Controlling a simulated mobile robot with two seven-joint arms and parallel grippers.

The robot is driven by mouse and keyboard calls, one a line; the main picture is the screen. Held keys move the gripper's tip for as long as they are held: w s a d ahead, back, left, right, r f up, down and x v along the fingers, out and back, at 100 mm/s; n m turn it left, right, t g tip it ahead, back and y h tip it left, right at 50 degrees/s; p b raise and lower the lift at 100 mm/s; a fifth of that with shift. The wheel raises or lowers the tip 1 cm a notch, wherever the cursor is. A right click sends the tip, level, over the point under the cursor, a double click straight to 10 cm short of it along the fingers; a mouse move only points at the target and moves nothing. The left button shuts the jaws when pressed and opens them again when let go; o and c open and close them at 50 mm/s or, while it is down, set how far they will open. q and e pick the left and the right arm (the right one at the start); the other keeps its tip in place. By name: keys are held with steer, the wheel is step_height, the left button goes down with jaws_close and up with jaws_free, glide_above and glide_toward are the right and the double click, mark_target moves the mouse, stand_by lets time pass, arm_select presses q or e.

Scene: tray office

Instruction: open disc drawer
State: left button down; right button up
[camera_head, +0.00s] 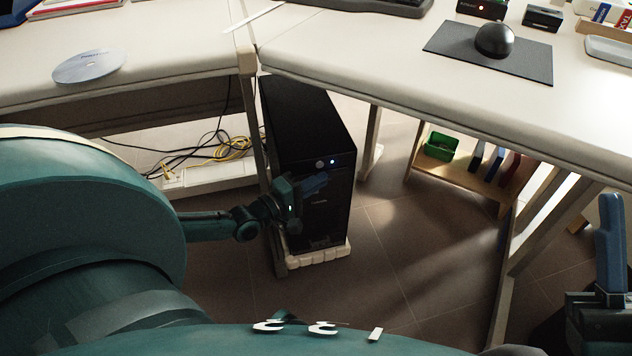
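A black computer tower (307,126) stands upright under the desk, with a round button and a small lit light near the top of its front. I cannot make out the disc drawer in its dark front. My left gripper (316,183), with blue fingers, is in front of the tower's upper front, below the button. It hides part of that front. Whether it touches the tower or is open or shut is too small and dark to tell. My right gripper (611,240) is at the right edge, away from the tower, seen side-on with its blue fingers up.
A silver disc (90,66) lies on the left desk (170,35). The right desk holds a mouse (494,40) on a dark pad (450,45). Cables (215,152) lie left of the tower. A wooden shelf (470,178) with a green box (440,145) and table legs stand right.

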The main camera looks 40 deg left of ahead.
steer(key=shift+r, duration=0.1)
stand_by(0.3)
